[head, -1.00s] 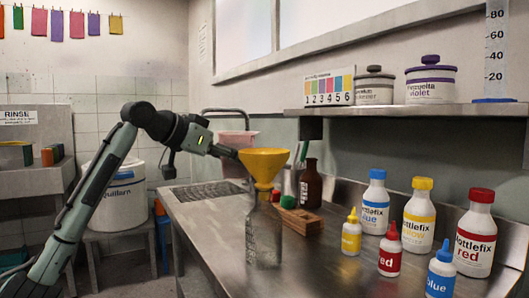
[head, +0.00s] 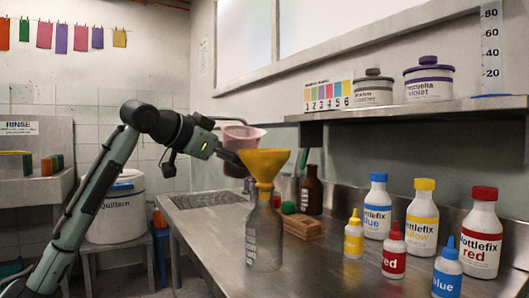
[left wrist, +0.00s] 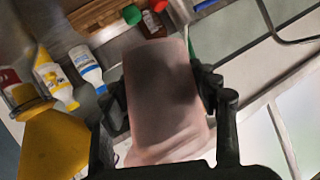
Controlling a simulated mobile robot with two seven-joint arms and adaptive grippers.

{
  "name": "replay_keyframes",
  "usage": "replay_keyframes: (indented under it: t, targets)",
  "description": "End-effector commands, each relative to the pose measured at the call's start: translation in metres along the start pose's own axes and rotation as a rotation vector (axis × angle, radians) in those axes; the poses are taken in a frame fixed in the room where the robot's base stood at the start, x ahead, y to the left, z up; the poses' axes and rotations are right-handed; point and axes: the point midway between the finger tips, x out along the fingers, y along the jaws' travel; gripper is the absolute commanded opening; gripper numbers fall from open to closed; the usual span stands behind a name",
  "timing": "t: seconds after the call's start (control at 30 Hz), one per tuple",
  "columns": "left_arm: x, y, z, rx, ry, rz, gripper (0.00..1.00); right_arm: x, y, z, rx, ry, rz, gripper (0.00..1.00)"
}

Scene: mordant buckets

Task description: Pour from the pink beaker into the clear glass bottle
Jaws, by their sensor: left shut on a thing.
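The pink beaker (head: 240,138) is held above the counter, just behind and left of the yellow funnel (head: 264,163) in the head view. It looks slightly tilted, its rim leaning right. My left gripper (head: 231,156) is shut on it; in the left wrist view the beaker (left wrist: 165,95) sits between the two fingers. The clear glass bottle (head: 264,238) stands upright on the counter with the funnel in its mouth. The funnel (left wrist: 50,145) also shows in the left wrist view. No stream is visible, and the beaker's contents are hidden. My right gripper is not in view.
A brown bottle (head: 311,190) and a wooden block rack (head: 304,228) stand behind the glass bottle. Several blue, yellow and red dye bottles (head: 421,220) stand to the right. A shelf (head: 420,108) hangs above. The counter's front left is clear.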

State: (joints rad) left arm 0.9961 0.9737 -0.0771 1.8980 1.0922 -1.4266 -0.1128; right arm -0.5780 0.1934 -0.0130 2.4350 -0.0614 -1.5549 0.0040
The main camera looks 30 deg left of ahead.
Motion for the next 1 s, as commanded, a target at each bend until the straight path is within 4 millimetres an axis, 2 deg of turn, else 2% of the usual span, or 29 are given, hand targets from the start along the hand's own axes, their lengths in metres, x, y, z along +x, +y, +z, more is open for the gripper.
replay_keyframes:
  t: [0.37,0.63,1.0]
  targets:
    - [-0.005,-0.001,-0.009,0.038,0.015,-0.021,0.19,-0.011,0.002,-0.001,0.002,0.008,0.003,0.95]
    - [-0.009,-0.002,-0.018,0.062,0.021,-0.032,0.19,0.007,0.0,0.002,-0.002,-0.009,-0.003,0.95]
    - [-0.015,-0.004,-0.032,0.099,0.031,-0.051,0.19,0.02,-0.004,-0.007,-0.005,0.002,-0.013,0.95]
